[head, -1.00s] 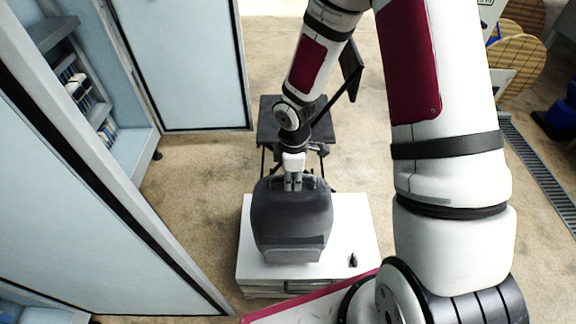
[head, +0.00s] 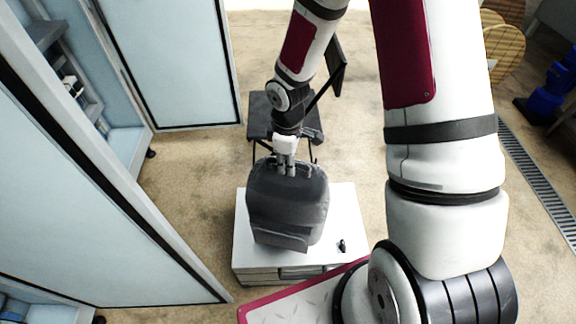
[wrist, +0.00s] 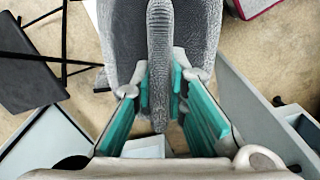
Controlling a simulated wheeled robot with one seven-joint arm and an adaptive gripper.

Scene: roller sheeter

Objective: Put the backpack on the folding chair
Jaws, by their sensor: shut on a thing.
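The backpack (head: 288,208) is dark grey and appears in the head view over the white drawer cabinet, slightly tilted. I cannot tell whether its bottom touches the cabinet top. My gripper (head: 286,168) is at the top of the backpack, shut on its top handle. In the wrist view the teal-lined fingers of my gripper (wrist: 160,88) are on both sides of a grey woven strap, with the backpack (wrist: 120,40) beyond. The black folding chair (head: 262,116) stands behind the cabinet, its seat and backrest partly hidden by my arm. Its seat also shows in the wrist view (wrist: 25,75).
The white drawer cabinet (head: 345,205) has a small black object (head: 341,246) on its top. Tall pale-blue cabinets with doors (head: 175,65) stand at the left. Bare floor lies to the right of the chair. A floor drain (head: 540,185) runs along the right.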

